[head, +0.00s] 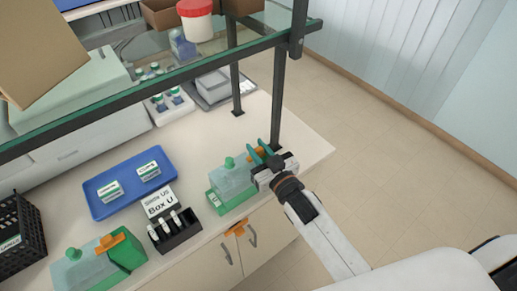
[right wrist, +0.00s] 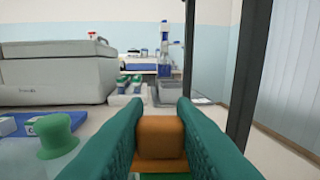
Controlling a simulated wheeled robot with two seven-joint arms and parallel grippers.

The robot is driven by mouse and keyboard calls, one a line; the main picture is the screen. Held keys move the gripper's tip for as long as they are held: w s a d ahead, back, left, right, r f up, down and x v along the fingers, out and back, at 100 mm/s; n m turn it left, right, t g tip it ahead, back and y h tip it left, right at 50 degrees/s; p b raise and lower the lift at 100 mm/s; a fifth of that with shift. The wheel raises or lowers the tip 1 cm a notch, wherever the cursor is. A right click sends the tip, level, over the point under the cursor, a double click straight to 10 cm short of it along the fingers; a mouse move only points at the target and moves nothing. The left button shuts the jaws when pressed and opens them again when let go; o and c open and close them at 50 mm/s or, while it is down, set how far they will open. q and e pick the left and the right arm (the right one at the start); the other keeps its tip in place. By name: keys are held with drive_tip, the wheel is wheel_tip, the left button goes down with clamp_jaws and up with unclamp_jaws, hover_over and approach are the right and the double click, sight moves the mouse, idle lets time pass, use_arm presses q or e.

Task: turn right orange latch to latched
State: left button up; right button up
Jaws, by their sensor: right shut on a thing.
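The right orange latch (head: 254,155) sits at the right end of a clear-lidded green box (head: 232,190) near the bench's right edge. In the right wrist view the latch (right wrist: 160,139) is an orange block between two green fingers. My right gripper (head: 265,150) is shut on it, with a finger on each side. In the head view the gripper partly hides the latch, and its exact angle cannot be told. A similar box (head: 100,262) at the front left has its own orange latch (head: 109,242). My left gripper is not in view.
A slide box (head: 177,238), a blue tray (head: 103,207) and a black crate (head: 22,232) lie to the left. The bench's right corner (head: 312,150) is clear.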

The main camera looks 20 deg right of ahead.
drive_tip(key=shift+r+n+y+p, duration=0.15)
drive_tip(key=shift+n+y+p, duration=0.15)
drive_tip(key=shift+y, duration=0.2)
drive_tip(key=shift+n+g+y, duration=0.4)
drive_tip(key=shift+n+y, duration=0.1)
drive_tip(key=shift+y, duration=0.2)
drive_tip(key=o, duration=1)
drive_tip(key=shift+s, duration=0.1)
drive_tip(key=shift+b+v, duration=1.1)
drive_tip(key=shift+v, duration=4.8)
drive_tip(key=shift+f, duration=0.2)
